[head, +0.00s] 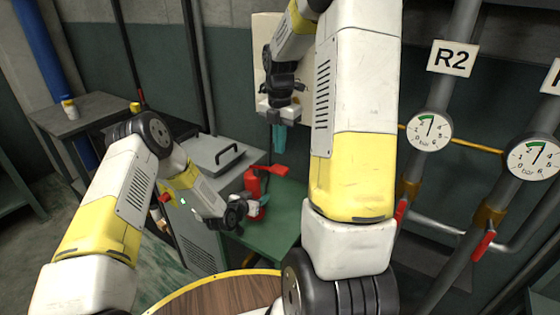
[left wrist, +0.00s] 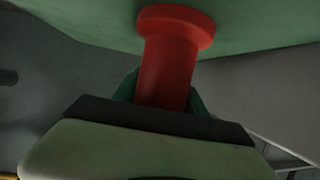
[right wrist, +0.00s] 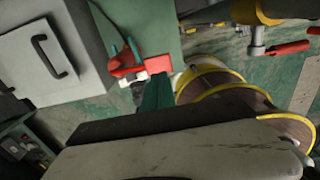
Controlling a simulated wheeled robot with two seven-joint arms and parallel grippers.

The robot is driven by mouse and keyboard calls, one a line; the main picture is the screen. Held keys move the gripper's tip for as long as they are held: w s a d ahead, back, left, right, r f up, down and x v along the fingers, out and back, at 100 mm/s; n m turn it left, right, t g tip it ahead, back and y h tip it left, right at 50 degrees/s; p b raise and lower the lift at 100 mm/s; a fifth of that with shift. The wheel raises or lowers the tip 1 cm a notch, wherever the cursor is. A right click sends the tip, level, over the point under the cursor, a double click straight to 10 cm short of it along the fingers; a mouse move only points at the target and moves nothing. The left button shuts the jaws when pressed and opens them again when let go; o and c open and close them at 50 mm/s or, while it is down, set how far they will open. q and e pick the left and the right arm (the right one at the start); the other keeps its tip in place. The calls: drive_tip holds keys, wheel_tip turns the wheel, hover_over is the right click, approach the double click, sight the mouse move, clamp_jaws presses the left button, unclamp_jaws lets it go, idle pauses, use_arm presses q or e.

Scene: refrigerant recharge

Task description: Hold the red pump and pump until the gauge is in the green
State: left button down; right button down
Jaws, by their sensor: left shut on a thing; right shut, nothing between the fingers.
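The red pump (head: 253,184) stands at the green bench, with a red part reaching right from its top. My left gripper (head: 262,205) is shut on the pump's lower body; in the left wrist view the red cylinder (left wrist: 168,70) with its wide round end sits between the fingers. My right gripper (head: 279,150) is shut and empty, above and a little right of the pump, apart from it. The right wrist view shows the pump (right wrist: 153,65) beyond the closed fingers. Two round gauges with green arcs, one under the R2 sign (head: 429,130) and one further right (head: 533,158), hang on pipes; their needles are too small to read.
A grey cabinet with a black handle (head: 228,155) stands left of the green bench (head: 285,205). A round wooden top with a yellow rim (head: 215,295) is in front. Pipes with red-handled valves (head: 483,245) are at the right. A side table (head: 85,118) stands far left.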

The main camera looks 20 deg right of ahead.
sight(286, 171)
wheel_tip(286, 171, down, 6)
drive_tip(key=shift+r, duration=0.1)
idle(0.5)
drive_tip(key=shift+s+d+f, duration=0.25)
drive_tip(key=shift+s+f, duration=0.05)
drive_tip(key=shift+f, duration=0.35)
drive_tip(key=shift+s+d+f, duration=0.25)
drive_tip(key=shift+s+f, duration=0.05)
drive_tip(key=shift+f, duration=0.3)
drive_tip(key=shift+s+d+f, duration=0.1)
drive_tip(key=shift+s+f, duration=0.05)
drive_tip(key=shift+f, duration=0.4)
drive_tip(key=shift+s+d+f, duration=0.1)
drive_tip(key=shift+f, duration=0.4)
drive_tip(key=shift+r, duration=0.95)
wheel_tip(286, 171, up, 13)
drive_tip(key=s+d, duration=0.2)
drive_tip(key=shift+s+r, duration=0.2)
drive_tip(key=shift+s, duration=0.2)
